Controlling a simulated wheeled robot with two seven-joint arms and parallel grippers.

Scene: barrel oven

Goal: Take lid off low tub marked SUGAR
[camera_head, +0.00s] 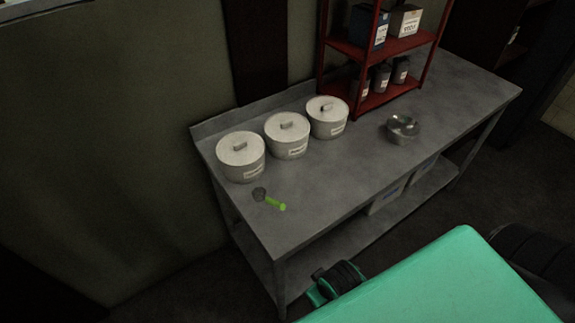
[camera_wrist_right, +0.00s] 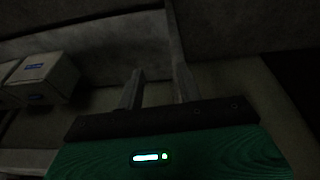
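Three low round white tubs stand in a row along the back of the grey metal table in the head view: a left tub (camera_head: 243,171), a middle tub (camera_head: 289,150) and a right tub (camera_head: 329,129). Each has a flat lid with a small bar handle: the left lid (camera_head: 255,157), the middle lid (camera_head: 272,127) and the right lid (camera_head: 316,104). Their front labels are too small to read. My right gripper (camera_wrist_right: 159,67) shows in the right wrist view with its two fingers apart and nothing between them.
A scoop with a bright green handle (camera_head: 276,203) lies in front of the left tub. A red shelf rack (camera_head: 354,52) holds boxes and jars. White boxes (camera_wrist_right: 40,78) sit under the table. The table's front is clear.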

